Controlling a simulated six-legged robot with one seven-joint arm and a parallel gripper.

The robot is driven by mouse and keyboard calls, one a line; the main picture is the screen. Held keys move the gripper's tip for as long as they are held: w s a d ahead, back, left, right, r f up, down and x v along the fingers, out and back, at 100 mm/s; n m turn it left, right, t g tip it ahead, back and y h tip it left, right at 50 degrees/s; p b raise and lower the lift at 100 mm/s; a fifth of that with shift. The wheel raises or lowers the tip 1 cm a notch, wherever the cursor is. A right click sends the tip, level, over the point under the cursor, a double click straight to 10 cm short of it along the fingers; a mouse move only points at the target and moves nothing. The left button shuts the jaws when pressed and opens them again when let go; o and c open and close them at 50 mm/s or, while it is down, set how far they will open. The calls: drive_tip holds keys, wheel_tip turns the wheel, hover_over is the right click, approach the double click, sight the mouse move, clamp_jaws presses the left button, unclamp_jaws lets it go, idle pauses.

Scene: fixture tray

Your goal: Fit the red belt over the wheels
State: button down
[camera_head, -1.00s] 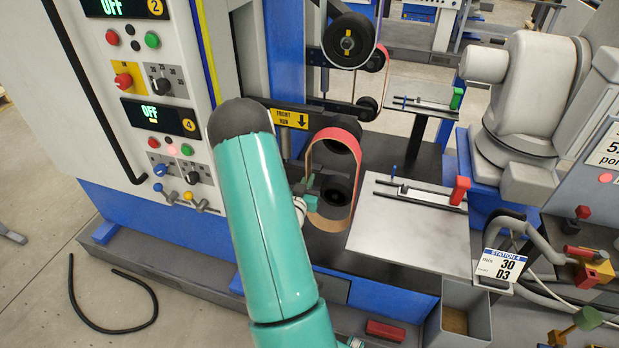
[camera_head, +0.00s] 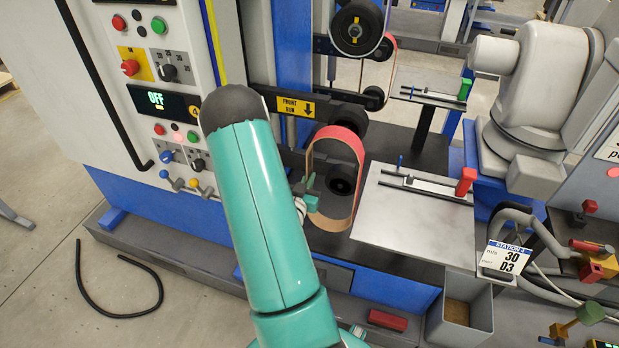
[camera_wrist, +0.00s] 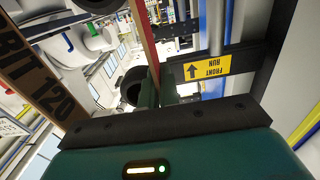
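The red belt (camera_head: 345,138) is a tall open loop, red outside at its top and tan inside. My gripper (camera_head: 307,190) is shut on its left run, and the belt hangs upright in front of the lower wheel (camera_head: 343,178). The dark upper wheel (camera_head: 350,114) shows just above and behind the belt's top; the lower wheel shows through the loop. I cannot tell the gap in depth between belt and wheels. In the wrist view, the belt (camera_wrist: 38,78) bears "120" print at left, and a dark wheel (camera_wrist: 132,88) lies beyond my fingers.
The machine's control panel (camera_head: 158,98) stands at left. A grey plate table (camera_head: 412,222) with a red-ended stop lies right of the belt. A "front run" sign (camera_head: 296,107) sits behind on a dark bar. Another belted wheel set (camera_head: 357,27) is above.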

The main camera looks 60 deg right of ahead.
drive_tip(key=shift+s+a, duration=0.15)
drive_tip(key=shift+a, duration=0.85)
drive_tip(key=shift+s+a, duration=0.2)
drive_tip(key=shift+a, duration=0.75)
drive_tip(key=shift+s+a, duration=0.15)
drive_tip(key=shift+a, duration=0.85)
